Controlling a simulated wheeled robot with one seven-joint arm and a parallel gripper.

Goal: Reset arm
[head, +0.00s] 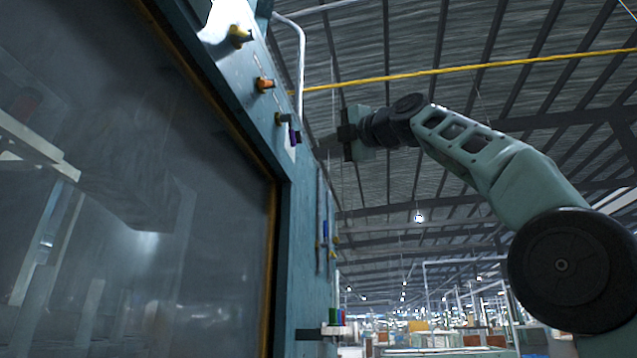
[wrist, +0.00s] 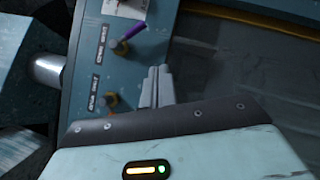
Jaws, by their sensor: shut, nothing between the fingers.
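My arm reaches in from the right in the head view, with my gripper (head: 325,143) up beside the machine's control panel (head: 262,55). In the wrist view my gripper (wrist: 158,72) has its two fingers together, with nothing between them. The fingertips point at the panel and the window edge. A purple-handled switch (wrist: 130,34) and another knob (wrist: 108,98) sit left of the fingers in that view. In the head view the purple switch (head: 295,137) is just left of the gripper. Whether the fingers touch the panel cannot be told.
The teal machine with a large dark window (head: 140,200) fills the left of the head view. Yellow (head: 238,36) and orange (head: 264,84) knobs stick out of its panel. A small shelf (head: 325,331) juts out low. Open air lies below my arm, with a factory hall behind.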

